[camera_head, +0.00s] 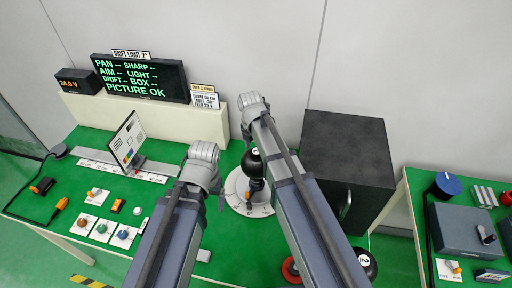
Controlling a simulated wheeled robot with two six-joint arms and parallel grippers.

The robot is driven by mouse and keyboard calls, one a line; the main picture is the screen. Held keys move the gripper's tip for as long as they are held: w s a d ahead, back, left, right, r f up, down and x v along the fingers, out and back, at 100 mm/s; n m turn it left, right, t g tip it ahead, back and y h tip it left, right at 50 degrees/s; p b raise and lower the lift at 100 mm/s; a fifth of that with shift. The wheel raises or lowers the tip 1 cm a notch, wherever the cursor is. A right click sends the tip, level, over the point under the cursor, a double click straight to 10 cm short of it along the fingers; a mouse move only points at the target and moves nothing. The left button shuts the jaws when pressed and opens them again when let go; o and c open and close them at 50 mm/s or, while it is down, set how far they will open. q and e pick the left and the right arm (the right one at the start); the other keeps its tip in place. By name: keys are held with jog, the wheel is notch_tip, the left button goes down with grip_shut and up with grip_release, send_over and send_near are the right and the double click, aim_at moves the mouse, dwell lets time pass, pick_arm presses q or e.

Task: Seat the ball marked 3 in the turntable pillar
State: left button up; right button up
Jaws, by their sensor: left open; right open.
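The turntable (235,190) is a white disc with scale marks in the middle of the green bench, partly covered by my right arm. A black ball (251,161) with a white spot sits above the disc on the dark pillar; its number is too small to read. Another black ball (366,264), marked 2, shows at the lower right beside my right arm. I cannot make out a ball marked 3. My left gripper (201,172) is open left of the turntable. My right gripper (256,113) is open beyond the pillar. Their fingertips are mostly hidden.
A black cabinet (348,150) with a handle stands right of the turntable. A red ring (291,269) lies partly under my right arm. A test-card panel (127,140) and knob cards (103,230) are on the left. The display (140,78) reads PICTURE OK. A second bench is at far right.

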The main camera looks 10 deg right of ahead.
jog(key=r+p, duration=0.6)
jog(key=r, duration=0.1)
jog(key=shift+s+a+p, duration=0.3)
jog(key=shift+s+a, duration=0.05)
jog(key=shift+f, duration=0.1)
jog(key=f+b, duration=0.8)
jog(key=shift+w+d, duration=0.35)
jog(key=shift+d, duration=0.05)
jog(key=shift+r, duration=0.35)
jog(key=shift+f, duration=0.1)
